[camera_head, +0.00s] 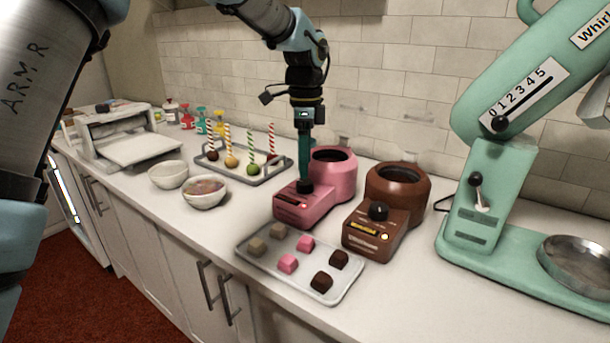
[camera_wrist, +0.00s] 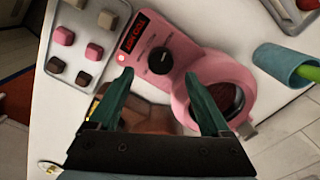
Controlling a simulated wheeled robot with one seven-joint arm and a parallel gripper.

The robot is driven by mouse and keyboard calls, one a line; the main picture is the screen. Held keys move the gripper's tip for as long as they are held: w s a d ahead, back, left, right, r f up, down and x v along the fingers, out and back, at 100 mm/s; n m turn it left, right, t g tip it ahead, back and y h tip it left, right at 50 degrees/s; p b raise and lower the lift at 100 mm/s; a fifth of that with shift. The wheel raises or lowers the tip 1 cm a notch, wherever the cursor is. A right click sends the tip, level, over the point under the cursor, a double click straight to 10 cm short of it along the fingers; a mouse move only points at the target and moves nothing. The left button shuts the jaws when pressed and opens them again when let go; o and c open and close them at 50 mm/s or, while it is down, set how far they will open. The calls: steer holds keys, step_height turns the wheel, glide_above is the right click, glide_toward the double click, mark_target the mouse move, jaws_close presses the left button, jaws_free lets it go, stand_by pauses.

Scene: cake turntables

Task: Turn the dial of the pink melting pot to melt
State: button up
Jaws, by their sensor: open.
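The pink melting pot (camera_head: 334,172) stands on the counter against the tiled wall, and it also shows in the wrist view (camera_wrist: 183,45). Its black dial (camera_wrist: 160,60) sits on the front base, between a dark label with red marks and the round pot opening. In the head view the dial (camera_head: 305,187) is right under my gripper (camera_head: 305,178). In the wrist view my gripper (camera_wrist: 158,76) is open, with one green finger on each side of the dial and nothing between them. I cannot tell whether the fingers touch the dial. The dial's setting is too small to read.
A brown melting pot (camera_head: 397,187) stands close on the right. A tray of candy blocks (camera_head: 264,262) lies in front, and a tray of cake pops (camera_head: 213,166) stands behind left. Two bowls are at left. A green mixer (camera_head: 478,215) stands at far right.

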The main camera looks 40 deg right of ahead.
mark_target(305, 181)
steer(key=shift+f+p, duration=0.4)
steer(key=shift+f, duration=2.1)
jaws_close()
